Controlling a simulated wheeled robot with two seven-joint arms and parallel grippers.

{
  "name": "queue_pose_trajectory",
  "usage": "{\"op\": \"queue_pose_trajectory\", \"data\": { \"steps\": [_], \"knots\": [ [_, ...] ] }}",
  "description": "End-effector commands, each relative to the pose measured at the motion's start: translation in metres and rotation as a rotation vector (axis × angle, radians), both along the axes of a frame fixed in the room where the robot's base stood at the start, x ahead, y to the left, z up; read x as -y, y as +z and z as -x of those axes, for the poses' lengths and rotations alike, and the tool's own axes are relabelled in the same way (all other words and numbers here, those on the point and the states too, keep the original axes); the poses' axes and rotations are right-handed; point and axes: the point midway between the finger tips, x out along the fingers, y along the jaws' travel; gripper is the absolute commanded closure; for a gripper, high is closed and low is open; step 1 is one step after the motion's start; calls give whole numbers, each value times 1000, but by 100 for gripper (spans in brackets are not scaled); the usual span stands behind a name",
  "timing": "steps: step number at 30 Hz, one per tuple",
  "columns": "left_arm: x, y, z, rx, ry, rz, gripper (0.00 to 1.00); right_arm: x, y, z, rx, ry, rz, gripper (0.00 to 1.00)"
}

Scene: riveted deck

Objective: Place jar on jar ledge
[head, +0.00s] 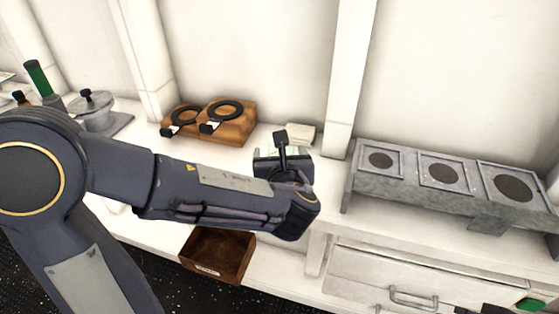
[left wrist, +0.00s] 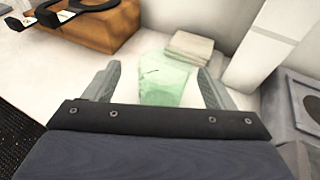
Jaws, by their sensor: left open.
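A pale green, see-through jar (left wrist: 165,82) stands on the white counter in the left wrist view. In the head view only a sliver of green shows behind my left gripper (head: 285,158), which hides most of it. In the left wrist view my left gripper (left wrist: 160,86) is open, with one finger on each side of the jar; I cannot tell whether they touch it. A grey ledge (head: 405,190) with three framed dark round spots stands to the right. A dark shape at the bottom right edge of the head view may be part of my right gripper; its jaws cannot be made out.
A wooden block (head: 238,128) with black rings stands behind left of my left gripper. A pale stack (head: 300,133) lies just behind the jar. A white pillar (head: 350,70) rises behind. A brown open box (head: 217,256) sits below, and a drawer handle (head: 413,300) is lower right.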

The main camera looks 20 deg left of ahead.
Motion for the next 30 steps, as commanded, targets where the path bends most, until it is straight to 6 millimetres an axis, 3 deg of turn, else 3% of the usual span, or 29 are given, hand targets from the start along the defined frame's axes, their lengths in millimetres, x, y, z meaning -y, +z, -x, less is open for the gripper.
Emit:
{"op": "queue_pose_trajectory", "data": {
  "steps": [9,17,30],
  "knots": [
    [-11,-10,-41,-2,3,2,22,0,12,0,0,0,0,100],
    [-11,-11,-44,0,2,3,22,0,12,0,0,0,0,100],
    [-11,-11,-44,0,2,3,76,0,12,0,0,0,0,100]
  ]
}}
